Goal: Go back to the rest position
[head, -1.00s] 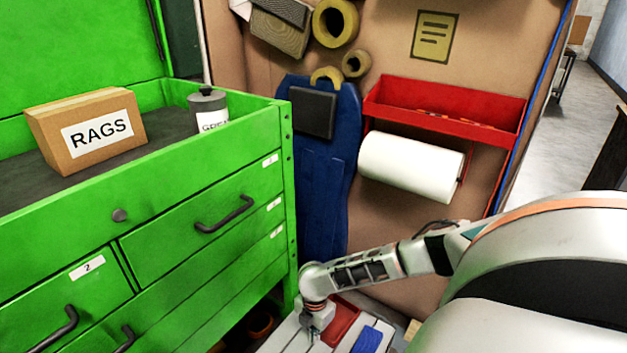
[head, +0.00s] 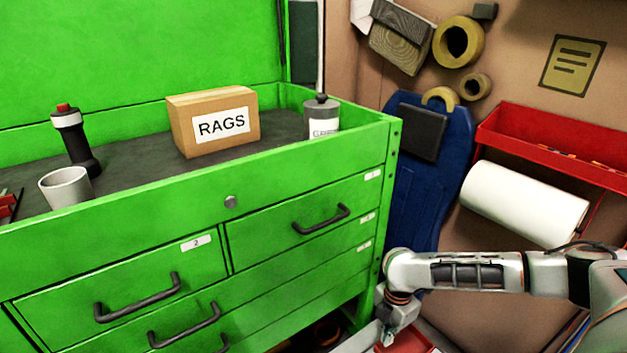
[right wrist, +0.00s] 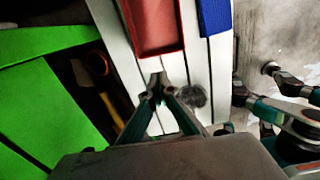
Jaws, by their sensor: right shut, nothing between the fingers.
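My right gripper (head: 391,335) is low at the bottom of the head view, beside the right front corner of the green tool chest (head: 300,180). It points down. In the right wrist view its two fingers (right wrist: 160,90) come together at the tips over a pale slatted surface (right wrist: 205,75), with nothing between them. The height of the tips above the slats is hard to tell. My left gripper does not show in the head view.
The chest top holds a RAGS box (head: 215,125), a lidded grey canister (head: 321,118), a pale cup (head: 66,187) and a black flashlight-like item (head: 76,140). A red tray (right wrist: 155,25) and blue item (right wrist: 215,15) lie on the slats. A paper roll (head: 524,202) hangs right.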

